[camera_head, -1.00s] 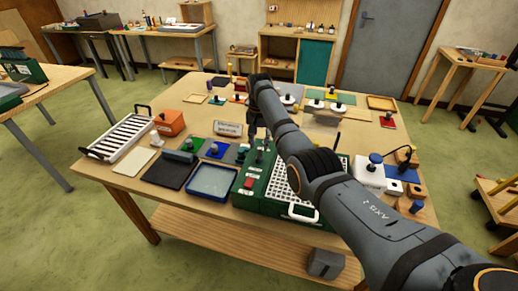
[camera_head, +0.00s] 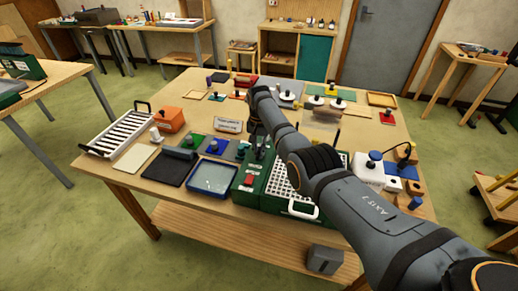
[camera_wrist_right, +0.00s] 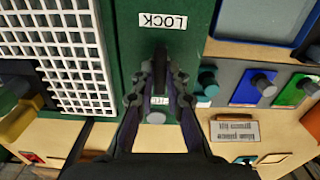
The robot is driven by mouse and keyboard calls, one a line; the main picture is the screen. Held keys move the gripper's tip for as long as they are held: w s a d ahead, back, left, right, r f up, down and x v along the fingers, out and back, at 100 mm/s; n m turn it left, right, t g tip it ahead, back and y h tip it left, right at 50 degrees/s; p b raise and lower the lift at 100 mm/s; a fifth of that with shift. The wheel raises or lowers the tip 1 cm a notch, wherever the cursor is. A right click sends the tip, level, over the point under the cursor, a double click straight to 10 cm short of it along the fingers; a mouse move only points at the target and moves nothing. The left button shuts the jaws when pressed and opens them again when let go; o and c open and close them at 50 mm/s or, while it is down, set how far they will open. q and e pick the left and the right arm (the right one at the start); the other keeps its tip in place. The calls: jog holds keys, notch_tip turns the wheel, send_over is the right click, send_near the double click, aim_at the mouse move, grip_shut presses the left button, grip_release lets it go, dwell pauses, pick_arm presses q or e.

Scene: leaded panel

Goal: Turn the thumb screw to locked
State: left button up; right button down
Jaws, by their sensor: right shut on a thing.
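A green machine (camera_head: 247,180) with a white grid (camera_head: 285,176) stands at the front of the table. In the right wrist view its green top (camera_wrist_right: 186,52) carries a white LOCK label (camera_wrist_right: 162,20), seen upside down. The dark thumb screw (camera_wrist_right: 160,62) stands upright near that label. My right gripper (camera_wrist_right: 160,82) is shut on the thumb screw, one finger on each side. In the head view my right gripper (camera_head: 259,139) is over the machine's back left part and hides much of the screw. A second small label between the fingers is partly covered. My left gripper is out of view.
A blue tray (camera_head: 213,178), a dark mat (camera_head: 170,168) and small stamping blocks lie left of the machine. A white block with a blue knob (camera_head: 367,170) stands right of it. An orange box (camera_head: 170,118) and a slotted rack (camera_head: 115,135) are further left.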

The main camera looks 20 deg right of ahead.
jog(key=shift+n, duration=0.3)
jog(key=n, duration=0.2)
jog(key=shift+r+n+p, duration=0.1)
jog(key=shift+n+p, duration=0.25)
jog(key=shift+n, duration=0.05)
jog(key=n, duration=0.5)
jog(key=shift+n+p, duration=0.3)
jog(key=n, duration=0.4)
jog(key=shift+w+n, duration=0.1)
jog(key=shift+n, duration=2.1)
jog(key=c, duration=1.4)
grip_release()
jog(key=shift+o, duration=0.2)
